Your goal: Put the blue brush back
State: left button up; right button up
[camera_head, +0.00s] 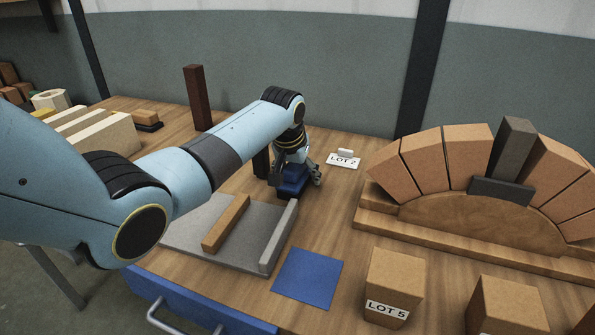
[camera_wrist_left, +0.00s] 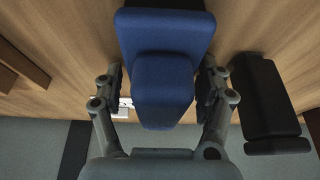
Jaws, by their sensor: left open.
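The blue brush (camera_head: 290,186) stands on the wooden bench, below my left gripper (camera_head: 296,177). In the left wrist view the brush (camera_wrist_left: 165,88) lies between the two fingers, one on each side. The fingers are open, and I cannot tell whether either touches it. A flat blue mat (camera_head: 308,278) lies bare near the front edge of the bench. My right gripper does not show.
A grey L-shaped board (camera_head: 278,238) with a tan strip (camera_head: 226,223) lies left of the mat. A LOT 2 card (camera_head: 343,162), a LOT 5 brick (camera_head: 393,287) and a brick arch (camera_head: 470,160) are to the right.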

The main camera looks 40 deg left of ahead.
pick_arm(q)
jog(key=shift+f, duration=0.1)
jog(key=shift+f+b, duration=0.1)
jog(key=shift+b, duration=0.6)
jog(key=v, duration=0.3)
jog(key=p+v, duration=0.1)
jog(key=v, duration=0.3)
jog(key=p+v, duration=0.1)
jog(key=v, duration=0.2)
jog(key=shift+w+a+r, duration=0.2)
jog(key=shift+a+r, duration=0.1)
jog(key=shift+a, duration=0.05)
jog(key=shift+s+r, duration=0.2)
jog(key=shift+r, duration=0.2)
